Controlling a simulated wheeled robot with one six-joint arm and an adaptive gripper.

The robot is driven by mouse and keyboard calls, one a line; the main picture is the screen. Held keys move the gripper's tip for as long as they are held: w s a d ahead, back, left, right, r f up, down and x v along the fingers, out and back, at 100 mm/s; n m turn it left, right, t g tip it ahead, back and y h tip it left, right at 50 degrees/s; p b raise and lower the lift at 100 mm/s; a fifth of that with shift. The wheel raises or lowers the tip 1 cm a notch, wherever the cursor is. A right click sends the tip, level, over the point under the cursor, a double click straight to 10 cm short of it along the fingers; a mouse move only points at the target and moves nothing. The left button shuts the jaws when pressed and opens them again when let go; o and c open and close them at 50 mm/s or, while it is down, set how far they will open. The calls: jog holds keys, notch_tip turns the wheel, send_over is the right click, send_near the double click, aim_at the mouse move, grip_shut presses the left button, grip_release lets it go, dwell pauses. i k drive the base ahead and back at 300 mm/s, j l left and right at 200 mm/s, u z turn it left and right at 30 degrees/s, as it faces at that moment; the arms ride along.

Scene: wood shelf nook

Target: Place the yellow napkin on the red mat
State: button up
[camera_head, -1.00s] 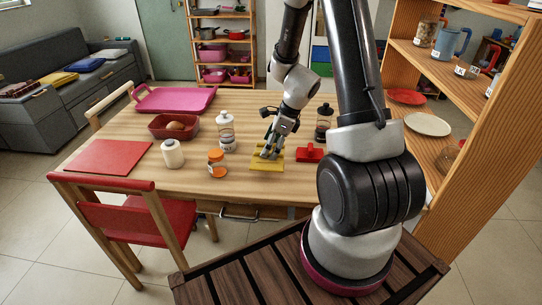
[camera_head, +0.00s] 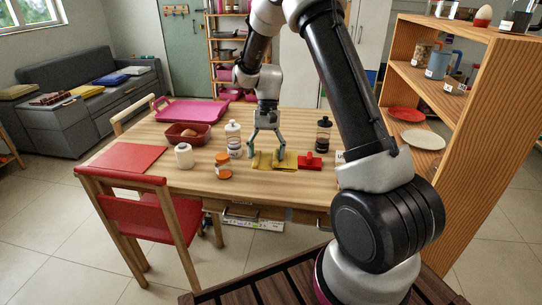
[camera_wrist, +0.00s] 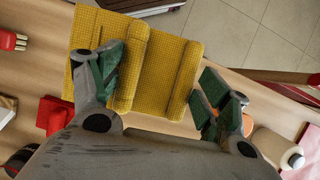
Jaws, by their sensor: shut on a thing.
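The yellow napkin (camera_head: 288,163) lies on the wooden table, left of a red block-like item. My gripper (camera_head: 267,153) is down at the napkin, one finger at its left part and the other near its middle right. In the wrist view the napkin (camera_wrist: 170,65) shows raised folds between the fingers of my gripper (camera_wrist: 160,82), which is shut on it with the fingers still well apart. The napkin looks to be still on or very close to the table. The red mat (camera_head: 124,157) lies flat and bare at the table's left front corner.
A red item (camera_head: 310,162) and a dark bottle (camera_head: 323,135) are to the right. A red chair (camera_head: 139,215) stands in front.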

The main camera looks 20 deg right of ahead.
aim_at(120, 155)
jog(key=i+j, duration=0.1)
jog(key=j, duration=1.45)
jog(key=i+j, duration=1.3)
jog(key=i, duration=0.1)
